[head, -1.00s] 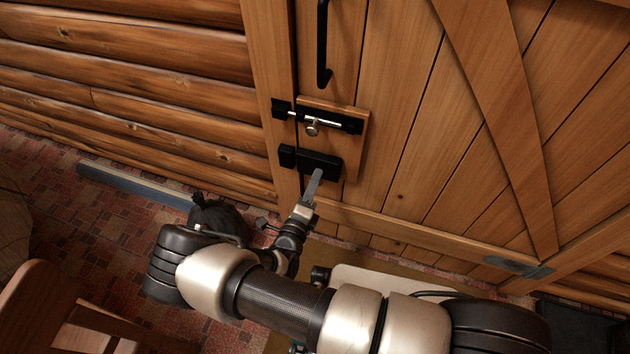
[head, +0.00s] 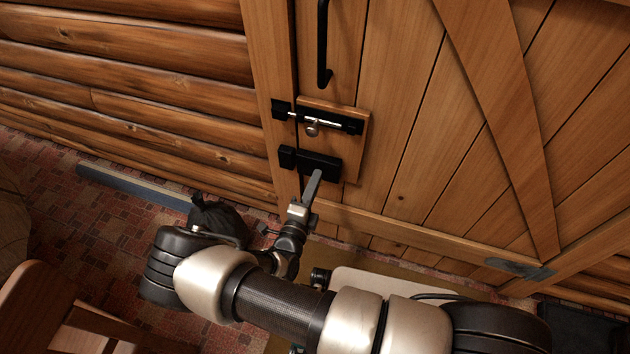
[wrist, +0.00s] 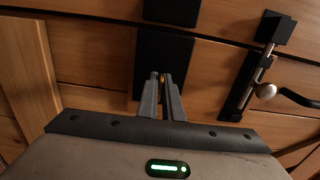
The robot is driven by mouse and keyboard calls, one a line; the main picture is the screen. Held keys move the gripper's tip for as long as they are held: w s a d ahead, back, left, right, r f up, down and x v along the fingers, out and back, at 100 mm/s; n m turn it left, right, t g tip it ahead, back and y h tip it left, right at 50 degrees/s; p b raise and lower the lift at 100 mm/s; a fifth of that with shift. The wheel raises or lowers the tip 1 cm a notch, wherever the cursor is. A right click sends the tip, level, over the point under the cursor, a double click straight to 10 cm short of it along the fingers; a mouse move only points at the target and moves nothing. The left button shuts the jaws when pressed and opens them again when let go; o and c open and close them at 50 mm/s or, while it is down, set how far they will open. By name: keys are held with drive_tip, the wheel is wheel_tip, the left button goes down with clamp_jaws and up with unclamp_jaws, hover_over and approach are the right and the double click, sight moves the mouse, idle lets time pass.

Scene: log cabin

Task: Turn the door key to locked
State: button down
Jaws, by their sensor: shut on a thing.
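The black door lock (head: 321,161) is mounted on a wooden backing plate low on the plank door, below the slide bolt. In the wrist view the lock (wrist: 182,62) is straight ahead of my gripper. My gripper (head: 318,173) reaches up to the lock's face. In the wrist view its two fingers (wrist: 161,76) are close together, with a small brassy bit of the key (wrist: 162,79) showing between them. My gripper is shut on the key. The rest of the key is hidden by the fingers, so its exact angle cannot be told.
A slide bolt (head: 328,121) with a metal knob sits just above the lock. A black door handle (head: 323,45) is higher up. A dark bag-like object (head: 217,217) lies on the floor by the log wall. A wooden chair (head: 40,300) stands at lower left.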

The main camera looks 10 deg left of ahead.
drive_tip(key=c, duration=2)
unclamp_jaws()
drive_tip(key=s, duration=0.5)
drive_tip(key=s+a+p, duration=0.1)
drive_tip(key=s, duration=0.5)
drive_tip(key=s+p, duration=0.1)
drive_tip(key=s, duration=0.5)
drive_tip(key=shift+s+a, duration=0.2)
